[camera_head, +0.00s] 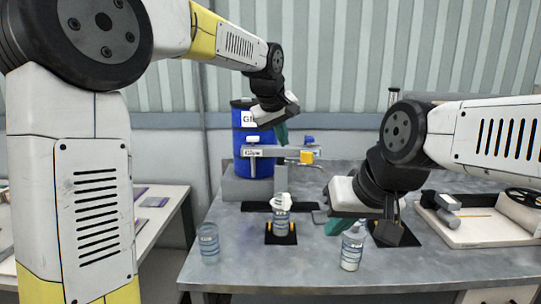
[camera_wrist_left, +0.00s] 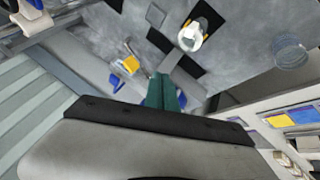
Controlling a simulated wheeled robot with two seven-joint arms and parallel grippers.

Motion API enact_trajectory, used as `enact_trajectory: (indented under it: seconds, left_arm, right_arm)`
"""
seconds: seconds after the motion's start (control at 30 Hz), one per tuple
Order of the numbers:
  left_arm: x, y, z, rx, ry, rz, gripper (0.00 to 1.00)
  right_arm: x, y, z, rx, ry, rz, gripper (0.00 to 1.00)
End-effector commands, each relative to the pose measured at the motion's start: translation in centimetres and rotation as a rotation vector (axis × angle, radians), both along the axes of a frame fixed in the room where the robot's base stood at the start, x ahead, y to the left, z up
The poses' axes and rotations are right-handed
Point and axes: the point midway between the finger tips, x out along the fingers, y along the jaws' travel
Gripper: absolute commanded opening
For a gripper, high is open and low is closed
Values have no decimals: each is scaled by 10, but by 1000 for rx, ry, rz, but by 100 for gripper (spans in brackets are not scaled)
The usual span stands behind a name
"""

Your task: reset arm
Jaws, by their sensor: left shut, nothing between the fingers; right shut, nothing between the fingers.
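My left arm comes in from the left and arches over the table. Its gripper (camera_head: 282,134) hangs in front of the blue drum, above the bench, with its green fingers together and nothing between them. The same shut fingers show in the left wrist view (camera_wrist_left: 164,92). My right gripper (camera_head: 334,227) is low over the table, between the middle bottle and the right bottle. Its green fingers are shut and empty, partly hidden by the gripper's body.
A bottle (camera_head: 281,217) with a white top stands on a black pad with yellow holders. A clear container (camera_head: 208,244) stands left of it, another bottle (camera_head: 352,248) right. Behind are a blue drum (camera_head: 245,166) and a yellow-and-grey device (camera_head: 295,154). A tray (camera_head: 475,232) lies right.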

Motion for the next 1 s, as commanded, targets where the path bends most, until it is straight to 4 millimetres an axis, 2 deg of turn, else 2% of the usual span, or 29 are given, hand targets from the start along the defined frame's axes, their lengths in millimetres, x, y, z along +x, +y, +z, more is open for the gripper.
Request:
enact_trajectory:
  seconds: [0.03,0.1,0.17,0.3,0.4,0.5,0.6,0.7,0.8,1.0]
  left_arm:
    - [-18,33,5,9,-4,-8,0]
    - [-47,69,5,30,-6,-39,0]
    - [-72,96,2,50,-9,-67,0]
    - [-138,149,-13,97,-22,-128,0]
    - [-185,177,-31,136,-34,-172,0]
    - [-227,195,-51,172,-44,-210,0]
    - [-257,204,-70,202,-51,-241,0]
    - [-276,209,-83,221,-56,-261,0]
    - [-284,210,-89,231,-57,-273,0]
    - [-286,210,-90,235,-57,-277,0]
  right_arm:
    - [0,0,0,0,0,0,0]
    - [0,0,0,0,0,0,0]
    - [0,0,0,0,0,0,0]
    - [0,0,0,0,0,0,0]
    - [0,0,0,0,0,0,0]
    - [0,0,0,0,0,0,0]
    - [0,0,0,0,0,0,0]
    - [0,0,0,0,0,0,0]
    - [0,0,0,0,0,0,0]
    - [0,0,0,0,0,0,0]
